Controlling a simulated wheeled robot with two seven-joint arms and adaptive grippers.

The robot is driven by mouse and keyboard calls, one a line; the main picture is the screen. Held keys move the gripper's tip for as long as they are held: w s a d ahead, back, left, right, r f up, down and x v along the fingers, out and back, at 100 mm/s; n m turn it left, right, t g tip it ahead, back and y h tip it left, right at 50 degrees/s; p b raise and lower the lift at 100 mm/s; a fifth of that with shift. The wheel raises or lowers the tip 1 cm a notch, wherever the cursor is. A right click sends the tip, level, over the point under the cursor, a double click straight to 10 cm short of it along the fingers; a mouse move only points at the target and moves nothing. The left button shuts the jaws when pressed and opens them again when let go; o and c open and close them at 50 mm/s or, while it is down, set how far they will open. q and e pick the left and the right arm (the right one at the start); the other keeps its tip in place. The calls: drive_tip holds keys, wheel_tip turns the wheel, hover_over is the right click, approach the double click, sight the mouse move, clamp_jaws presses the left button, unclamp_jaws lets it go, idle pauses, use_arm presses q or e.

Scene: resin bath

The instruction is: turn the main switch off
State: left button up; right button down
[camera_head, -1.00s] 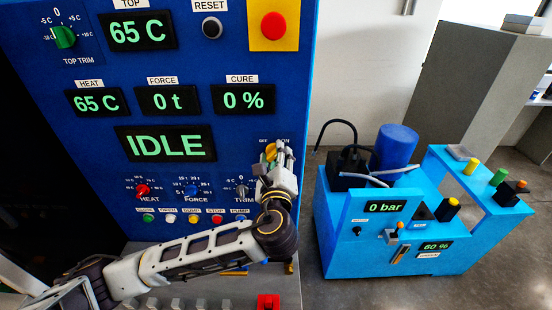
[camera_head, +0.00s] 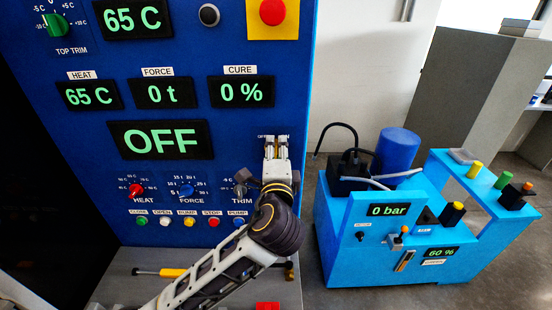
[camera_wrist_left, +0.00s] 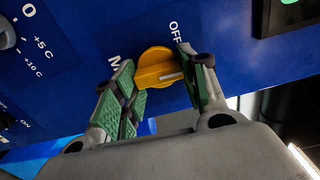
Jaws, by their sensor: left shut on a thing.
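The main switch (camera_wrist_left: 156,68) is a yellow rotary knob on the blue panel, with OFF lettering beside it in the left wrist view. My left gripper (camera_wrist_left: 158,78) has its green-padded fingers on either side of the knob and is shut on it. In the head view my left gripper (camera_head: 276,146) reaches up to the panel's right edge and mostly hides the knob. The large display (camera_head: 160,140) reads OFF in green. My right gripper is not in view.
Small TRIM (camera_head: 241,190), FORCE (camera_head: 188,191) and HEAT (camera_head: 135,190) knobs and a row of coloured buttons lie left of my forearm. A red emergency button (camera_head: 272,12) is above. A blue pump unit (camera_head: 345,240) stands on the right, apart from the panel.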

use_arm(q)
drive_tip(key=n+b, duration=0.1)
drive_tip(key=n, duration=0.3)
drive_tip(key=shift+f+n+b, duration=0.1)
drive_tip(key=shift+n+b, duration=0.2)
drive_tip(key=shift+b, duration=0.1)
drive_tip(key=shift+n+b, duration=0.6)
drive_tip(key=shift+n, duration=1)
drive_tip(key=o, duration=1)
drive_tip(key=shift+r, duration=0.2)
drive_tip(key=shift+s, duration=0.1)
